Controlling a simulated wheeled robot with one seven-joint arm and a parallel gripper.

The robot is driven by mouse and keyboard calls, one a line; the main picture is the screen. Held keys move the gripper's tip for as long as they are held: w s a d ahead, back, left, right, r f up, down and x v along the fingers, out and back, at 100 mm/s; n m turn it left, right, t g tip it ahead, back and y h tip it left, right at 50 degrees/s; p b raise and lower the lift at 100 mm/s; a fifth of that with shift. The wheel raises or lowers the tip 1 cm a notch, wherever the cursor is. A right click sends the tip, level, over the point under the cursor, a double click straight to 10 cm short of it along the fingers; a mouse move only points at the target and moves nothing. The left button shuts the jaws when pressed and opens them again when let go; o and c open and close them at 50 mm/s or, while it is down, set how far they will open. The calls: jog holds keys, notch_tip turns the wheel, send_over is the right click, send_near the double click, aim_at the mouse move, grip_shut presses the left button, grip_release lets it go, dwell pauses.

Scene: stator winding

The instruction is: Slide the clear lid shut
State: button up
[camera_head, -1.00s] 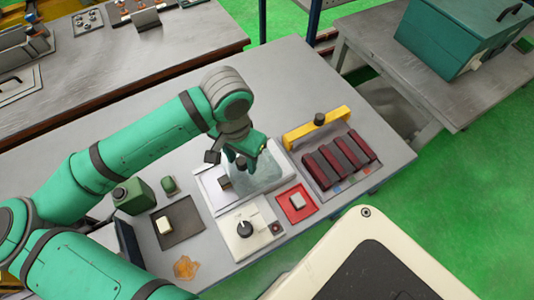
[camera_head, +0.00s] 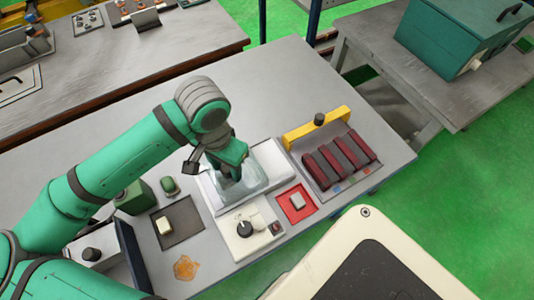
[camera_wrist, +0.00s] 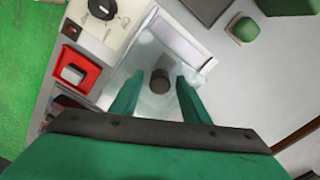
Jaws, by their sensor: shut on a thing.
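The clear lid (camera_head: 252,185) is a see-through pane lying on a white fixture (camera_head: 270,157) in the middle of the bench. It also shows in the wrist view (camera_wrist: 140,58), with a dark round knob (camera_wrist: 160,80) standing on it. My gripper (camera_head: 231,176) is over the lid, shut on the knob, with one green finger on each side of it in the wrist view (camera_wrist: 159,86). The lid covers the left and middle of the fixture, and the fixture's right part is bare. In the head view my gripper hides the knob.
A white box with a black dial (camera_head: 245,229) stands just in front of the fixture. A red tray (camera_head: 295,203) with a pale block lies to the right. A rack of dark red bars (camera_head: 340,158) with a yellow handle is farther right. A dark mat (camera_head: 180,222) lies left.

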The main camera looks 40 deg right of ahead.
aim_at(217, 180)
jog(key=shift+w+a+f, duration=0.15)
jog(key=shift+a, duration=0.4)
jog(key=shift+w+a+f, duration=0.1)
jog(key=shift+a, duration=0.45)
jog(key=shift+w+a+f, duration=0.15)
jog(key=shift+a, duration=0.4)
jog(key=o, duration=0.3)
jog(key=shift+o, duration=0.2)
jog(key=shift+w+d+r, duration=0.1)
jog(key=shift+r, duration=3)
